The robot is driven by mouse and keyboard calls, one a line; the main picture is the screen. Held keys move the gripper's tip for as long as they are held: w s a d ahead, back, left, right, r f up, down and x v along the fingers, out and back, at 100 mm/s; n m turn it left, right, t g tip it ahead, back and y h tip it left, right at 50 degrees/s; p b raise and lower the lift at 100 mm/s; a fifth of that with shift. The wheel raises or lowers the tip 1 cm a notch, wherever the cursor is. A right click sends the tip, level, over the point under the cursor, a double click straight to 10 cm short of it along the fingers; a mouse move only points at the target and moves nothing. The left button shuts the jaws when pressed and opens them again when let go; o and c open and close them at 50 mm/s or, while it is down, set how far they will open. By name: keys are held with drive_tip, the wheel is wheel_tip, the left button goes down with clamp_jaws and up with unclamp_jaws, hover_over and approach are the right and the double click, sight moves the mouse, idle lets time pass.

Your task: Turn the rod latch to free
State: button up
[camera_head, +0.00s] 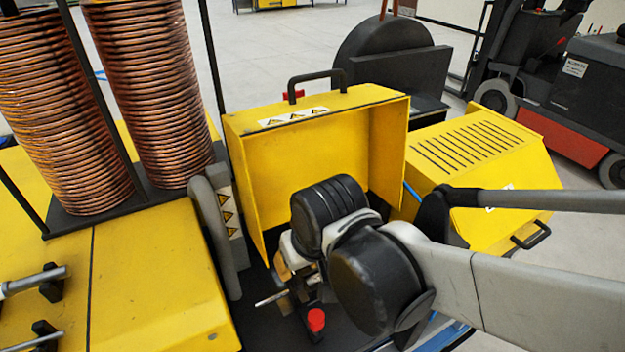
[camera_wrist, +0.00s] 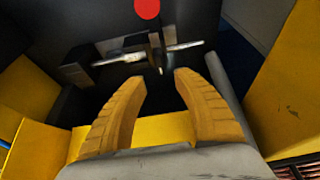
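The rod latch (camera_wrist: 118,60) is a thin metal rod lying crosswise in a dark bracket, just beyond my fingertips in the wrist view. In the head view its bare end (camera_head: 270,298) sticks out to the left, low inside the yellow machine. A red round knob (camera_wrist: 147,8) is past the rod and also shows in the head view (camera_head: 316,320). My gripper (camera_wrist: 158,80) has two tan fingers spread apart with a gap between them and nothing held. The rod appears apart from the fingers. My wrist hides part of the latch area in the head view.
A raised yellow cover (camera_head: 310,150) stands behind my wrist. Yellow panels (camera_wrist: 285,90) flank my gripper closely. Copper coils (camera_head: 150,90) stand at the back left; a vented yellow box (camera_head: 480,150) is at the right.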

drive_tip(key=shift+v, duration=1.65)
